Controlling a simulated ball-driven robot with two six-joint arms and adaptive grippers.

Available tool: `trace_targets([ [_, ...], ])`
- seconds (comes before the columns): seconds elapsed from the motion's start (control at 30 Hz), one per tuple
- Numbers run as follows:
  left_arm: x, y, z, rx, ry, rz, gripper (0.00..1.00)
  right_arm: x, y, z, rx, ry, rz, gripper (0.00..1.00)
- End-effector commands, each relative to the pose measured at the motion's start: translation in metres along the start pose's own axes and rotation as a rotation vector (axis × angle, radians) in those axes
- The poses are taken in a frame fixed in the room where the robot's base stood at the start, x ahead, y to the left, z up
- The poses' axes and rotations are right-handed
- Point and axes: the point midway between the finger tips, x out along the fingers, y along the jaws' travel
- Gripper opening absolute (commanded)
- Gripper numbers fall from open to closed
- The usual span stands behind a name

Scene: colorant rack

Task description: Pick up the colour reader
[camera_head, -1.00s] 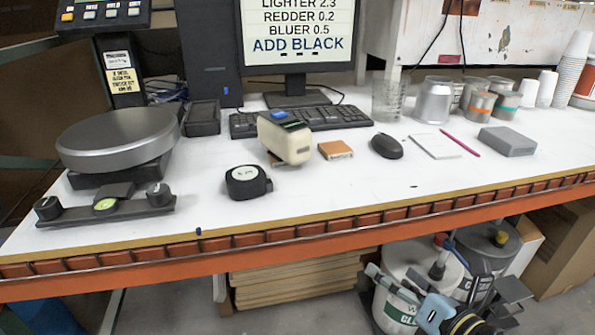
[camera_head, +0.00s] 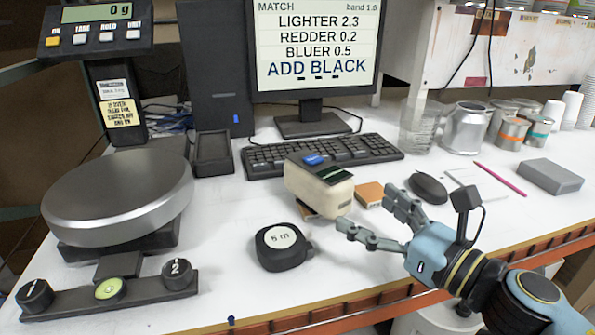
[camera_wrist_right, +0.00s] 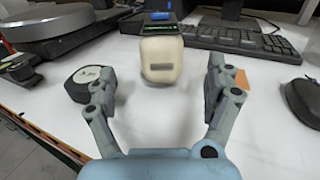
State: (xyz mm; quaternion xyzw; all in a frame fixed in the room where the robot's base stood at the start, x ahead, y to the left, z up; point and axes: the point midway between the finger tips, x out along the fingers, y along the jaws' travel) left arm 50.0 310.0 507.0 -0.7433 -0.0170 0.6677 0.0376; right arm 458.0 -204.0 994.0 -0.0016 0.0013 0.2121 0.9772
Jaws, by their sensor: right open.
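The colour reader (camera_head: 318,187) is a cream block with a dark top and a blue button. It stands on the white table in front of the keyboard, and its end face shows in the right wrist view (camera_wrist_right: 161,58). My right gripper (camera_head: 366,215) is open and empty, to the right of and nearer than the reader in the head view. In the right wrist view its fingers (camera_wrist_right: 160,88) are spread, with the reader beyond and between them, apart from both. What lies under the reader is mostly hidden. My left gripper is not in view.
A black tape measure (camera_head: 281,247) lies left of the reader. An orange-brown block (camera_head: 369,194) and a black mouse (camera_head: 427,188) lie right of it. The keyboard (camera_head: 320,152) is behind. A scale (camera_head: 118,198) stands at left. The front middle of the table is clear.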

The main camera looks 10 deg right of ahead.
Motion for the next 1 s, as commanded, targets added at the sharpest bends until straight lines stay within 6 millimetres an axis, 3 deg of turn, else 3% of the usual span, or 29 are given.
trace_targets([
  [0.17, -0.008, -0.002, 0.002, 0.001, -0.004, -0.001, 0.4, 0.02, -0.001, 0.003, 0.003, -0.002, -0.002, 0.87],
  [0.3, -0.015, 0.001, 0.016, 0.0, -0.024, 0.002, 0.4, 0.043, -0.001, 0.003, 0.004, -0.002, -0.002, 0.87],
  [0.47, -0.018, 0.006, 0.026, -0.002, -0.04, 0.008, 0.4, 0.057, 0.0, 0.002, 0.002, 0.0, 0.0, 0.87],
  [0.8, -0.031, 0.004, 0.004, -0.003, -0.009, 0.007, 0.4, 0.103, -0.002, 0.01, 0.002, 0.0, -0.001, 0.87],
  [1.0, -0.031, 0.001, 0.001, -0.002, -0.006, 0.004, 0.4, 0.108, -0.002, 0.008, 0.002, 0.002, 0.0, 0.87],
])
